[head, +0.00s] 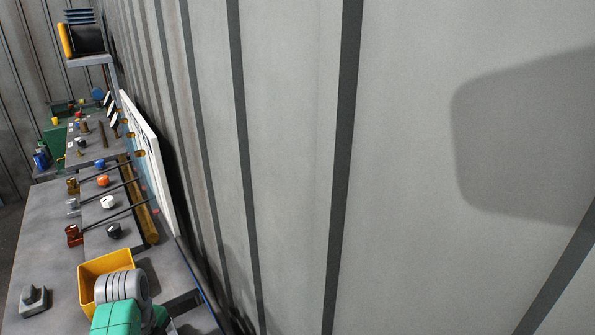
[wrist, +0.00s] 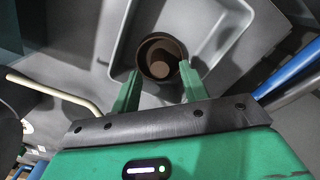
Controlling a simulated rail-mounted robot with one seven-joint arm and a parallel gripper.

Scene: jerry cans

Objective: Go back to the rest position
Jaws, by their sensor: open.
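My gripper (wrist: 160,68) shows in the wrist view with two green fingers spread apart and open. A brown round cup-like part (wrist: 157,45) appears between and just beyond the fingertips, and I cannot tell whether they touch it. It sits in a pale grey tray (wrist: 118,40). In the head view my green and grey arm is at the bottom left, beside a yellow bin (head: 92,268); my fingertips are hidden there.
A long grey bench (head: 45,225) runs along the left, with brown, orange, blue, white and black small parts (head: 102,181) on it. A grey block-like fixture (head: 34,299) stands at its near left. A corrugated wall (head: 290,120) fills the right. Blue bars (wrist: 290,70) show right in the wrist view.

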